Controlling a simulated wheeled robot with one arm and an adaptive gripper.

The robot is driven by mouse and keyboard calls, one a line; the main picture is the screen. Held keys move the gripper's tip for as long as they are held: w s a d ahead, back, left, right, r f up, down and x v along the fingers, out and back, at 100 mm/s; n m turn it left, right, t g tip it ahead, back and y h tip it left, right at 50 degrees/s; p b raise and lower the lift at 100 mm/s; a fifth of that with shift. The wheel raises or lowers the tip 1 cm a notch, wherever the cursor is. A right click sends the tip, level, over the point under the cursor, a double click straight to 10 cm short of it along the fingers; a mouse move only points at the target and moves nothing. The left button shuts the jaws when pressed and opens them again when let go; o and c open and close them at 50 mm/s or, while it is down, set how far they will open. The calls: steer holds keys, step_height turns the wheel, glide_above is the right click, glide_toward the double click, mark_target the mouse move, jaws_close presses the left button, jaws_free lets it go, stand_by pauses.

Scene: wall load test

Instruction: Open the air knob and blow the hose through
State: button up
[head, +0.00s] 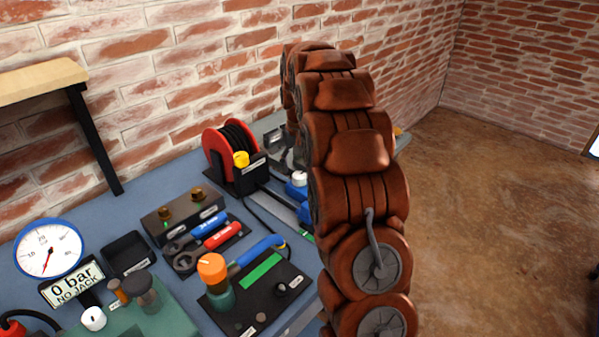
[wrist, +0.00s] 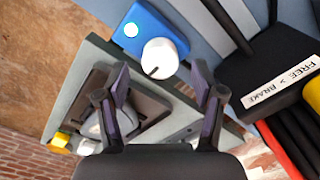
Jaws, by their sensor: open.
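A round white knob (wrist: 159,58) with a dark pointer line sits on a blue block (wrist: 150,25); I take it for the air knob, though no label on it is readable. In the head view the white knob (head: 299,178) shows beside my arm. My gripper (wrist: 160,74) is open, with one finger on each side of the knob in the picture; I see no clear contact. In the head view my arm hides the gripper. The black hose (head: 238,141) is wound on a red reel (head: 212,142); its coils (wrist: 303,138) show at the right of the wrist view.
A black box labelled FREE > BRAKE (wrist: 280,82) stands right of the knob. The brick wall is behind; floor is clear at right.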

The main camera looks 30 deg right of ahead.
mark_target(299, 175)
step_height(299, 175, up, 10)
stand_by(0.5)
steer(key=shift+f, duration=0.1)
